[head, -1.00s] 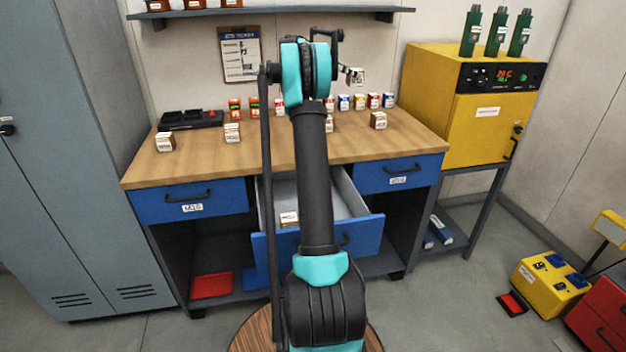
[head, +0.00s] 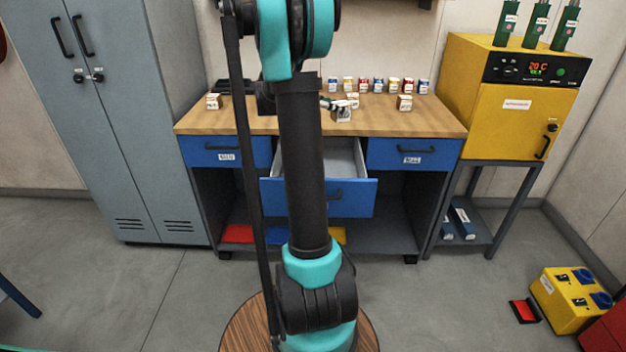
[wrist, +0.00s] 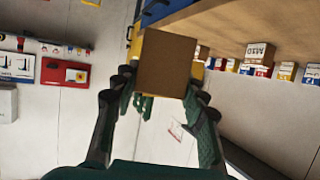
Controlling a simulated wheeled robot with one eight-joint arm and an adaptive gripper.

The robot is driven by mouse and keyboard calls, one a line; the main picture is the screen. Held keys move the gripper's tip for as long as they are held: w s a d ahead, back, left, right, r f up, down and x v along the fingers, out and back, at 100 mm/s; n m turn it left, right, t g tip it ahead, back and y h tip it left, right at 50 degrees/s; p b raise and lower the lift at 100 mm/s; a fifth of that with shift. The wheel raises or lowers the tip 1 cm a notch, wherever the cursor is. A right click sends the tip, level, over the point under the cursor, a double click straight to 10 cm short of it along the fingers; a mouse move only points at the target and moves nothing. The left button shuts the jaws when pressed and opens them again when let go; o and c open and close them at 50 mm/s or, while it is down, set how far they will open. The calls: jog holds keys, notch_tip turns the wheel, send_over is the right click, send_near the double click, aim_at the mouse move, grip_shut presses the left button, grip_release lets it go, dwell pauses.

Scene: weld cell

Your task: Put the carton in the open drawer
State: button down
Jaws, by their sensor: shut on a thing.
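My gripper (wrist: 163,88) is shut on a small brown carton (wrist: 165,62), which sits between its two fingers in the wrist view. In the head view the held carton (head: 343,115) shows its white label just right of my arm, above the bench front. The open drawer (head: 348,160) is the middle blue one, pulled out below the bench top. The held carton appears above and behind the drawer's front panel. My arm hides the drawer's left part and most of the gripper in the head view.
Similar cartons stand on the wooden bench (head: 430,118), one at right (head: 404,102) and one at left (head: 214,101). Several small coloured boxes (head: 378,85) line the back. A yellow oven (head: 505,110) stands right, a grey locker (head: 120,120) left. Floor in front is open.

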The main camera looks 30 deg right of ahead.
jog(key=shift+s+a+f, duration=0.2)
jog(key=shift+s+a, duration=0.05)
jog(key=shift+a, duration=0.05)
notch_tip(320, 180, down, 20)
dwell(0.4)
jog(key=shift+s, duration=0.1)
jog(key=shift+f, duration=0.3)
jog(key=shift+f, duration=0.2)
jog(key=c, duration=0.9)
grip_release()
jog(key=shift+o, duration=0.2)
jog(key=v, duration=0.8)
jog(key=shift+r, duration=0.4)
